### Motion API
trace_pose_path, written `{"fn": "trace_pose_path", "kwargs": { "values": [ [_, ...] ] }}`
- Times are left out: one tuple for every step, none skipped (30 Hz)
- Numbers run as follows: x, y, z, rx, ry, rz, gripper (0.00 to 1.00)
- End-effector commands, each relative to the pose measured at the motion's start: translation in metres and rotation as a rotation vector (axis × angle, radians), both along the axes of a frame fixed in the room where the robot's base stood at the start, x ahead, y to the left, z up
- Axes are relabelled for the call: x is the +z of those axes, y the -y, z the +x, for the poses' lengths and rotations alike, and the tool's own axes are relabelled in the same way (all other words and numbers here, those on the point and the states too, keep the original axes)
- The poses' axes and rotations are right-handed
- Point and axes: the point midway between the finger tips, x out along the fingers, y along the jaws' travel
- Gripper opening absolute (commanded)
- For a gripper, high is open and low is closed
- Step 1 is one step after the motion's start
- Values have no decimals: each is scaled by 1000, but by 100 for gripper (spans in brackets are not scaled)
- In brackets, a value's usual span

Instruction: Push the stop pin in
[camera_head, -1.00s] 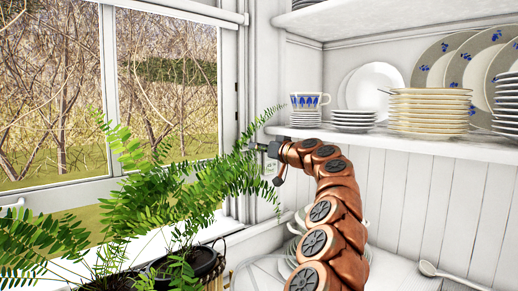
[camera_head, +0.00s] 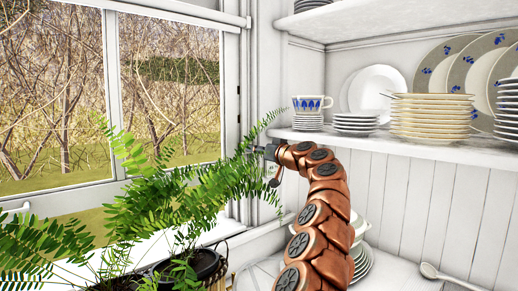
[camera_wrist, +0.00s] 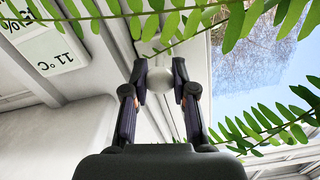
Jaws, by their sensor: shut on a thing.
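My gripper (camera_wrist: 159,72) is shut on a pale round knob, which looks like the stop pin (camera_wrist: 159,88), in the wrist view. The knob shows between the two dark fingers, in front of the white window frame. How deep the pin sits cannot be seen. In the head view my gripper (camera_head: 258,150) is at the right side of the window frame, partly behind fern fronds, and the pin cannot be made out there.
Fern fronds (camera_head: 165,190) from a dark pot (camera_head: 205,264) hang around my gripper. A white display reading 11°C (camera_wrist: 52,48) is close by. A shelf (camera_head: 400,148) with stacked plates (camera_head: 432,115) and a blue-patterned cup (camera_head: 312,103) is at right.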

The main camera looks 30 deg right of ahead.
Motion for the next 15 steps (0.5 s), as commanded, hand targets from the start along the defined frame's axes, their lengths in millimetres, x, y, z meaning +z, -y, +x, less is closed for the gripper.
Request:
{"fn": "trace_pose_path", "kwargs": {
  "values": [
    [1, -1, 2, 0, 2, -1, 0],
    [1, -1, 2, 0, 2, -1, 0],
    [1, -1, 1, -1, 3, -1, 0],
    [2, -1, 1, 0, 3, -1, 0],
    [2, -1, 1, 0, 3, -1, 0],
    [2, -2, 1, -1, 3, -1, 0],
    [2, -2, 1, 0, 3, -2, 0],
    [2, -2, 1, 0, 3, -2, 0],
    [2, -2, 1, 0, 4, -1, 29],
    [2, -2, 1, 0, 3, -2, 32],
    [2, -2, 1, 0, 3, -2, 36],
    [2, -1, 1, 0, 3, -2, 40],
    [2, -1, 1, 0, 3, -2, 43],
    [2, -1, 1, -1, 3, -2, 46],
    [2, -1, 1, -1, 3, -2, 50]
  ]
}}
